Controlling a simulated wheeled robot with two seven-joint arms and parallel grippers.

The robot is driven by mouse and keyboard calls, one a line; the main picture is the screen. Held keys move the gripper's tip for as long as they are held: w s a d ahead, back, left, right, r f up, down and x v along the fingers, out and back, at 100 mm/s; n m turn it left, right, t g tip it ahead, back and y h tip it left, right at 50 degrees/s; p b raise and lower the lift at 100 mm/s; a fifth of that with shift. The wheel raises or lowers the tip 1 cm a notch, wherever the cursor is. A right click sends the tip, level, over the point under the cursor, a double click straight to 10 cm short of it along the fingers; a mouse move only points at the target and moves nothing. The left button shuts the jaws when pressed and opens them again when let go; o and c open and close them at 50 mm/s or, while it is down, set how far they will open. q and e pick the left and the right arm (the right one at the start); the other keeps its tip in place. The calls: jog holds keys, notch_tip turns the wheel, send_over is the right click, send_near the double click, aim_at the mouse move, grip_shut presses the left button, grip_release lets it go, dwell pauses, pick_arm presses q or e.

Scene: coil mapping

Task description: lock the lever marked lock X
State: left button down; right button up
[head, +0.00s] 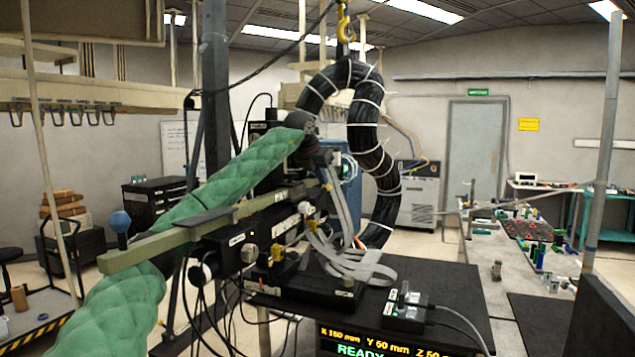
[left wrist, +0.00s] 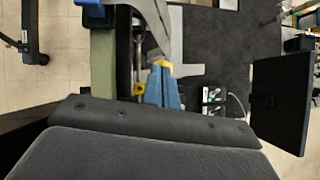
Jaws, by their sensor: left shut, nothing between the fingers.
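The positioning stage (head: 300,290) stands mid-picture in the head view, with several small pale labels and brass-coloured knobs (head: 277,253) on its black parts. The label writing is too small to read, so I cannot tell which part is the lock X lever. My left arm, in a green quilted sleeve, reaches over the stage from the left. My left gripper (head: 325,158) is above and behind the long olive beam (head: 160,248), small and partly lost among dark parts. In the left wrist view its blue fingers (left wrist: 164,85) are together, with nothing seen between them.
A small switch box (head: 405,303) sits on the black tabletop (head: 455,300); it also shows in the left wrist view (left wrist: 213,95). The display (head: 385,341) reads X 160 mm, Y 60 mm and READY. Grey ribbon cables (head: 355,262) and a thick black hose (head: 372,140) crowd the stage.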

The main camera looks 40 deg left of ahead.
pick_arm(q)
jog(key=shift+w+a+f, duration=0.25)
jog(key=shift+w+f, duration=0.25)
jog(key=shift+w, duration=0.05)
pick_arm(e)
jog(key=shift+w+a+r, duration=0.2)
jog(key=shift+w+r, duration=0.15)
jog(key=shift+r, duration=0.05)
jog(key=shift+w+r, duration=0.15)
pick_arm(q)
jog(key=shift+a, duration=0.1)
jog(key=shift+b, duration=0.3)
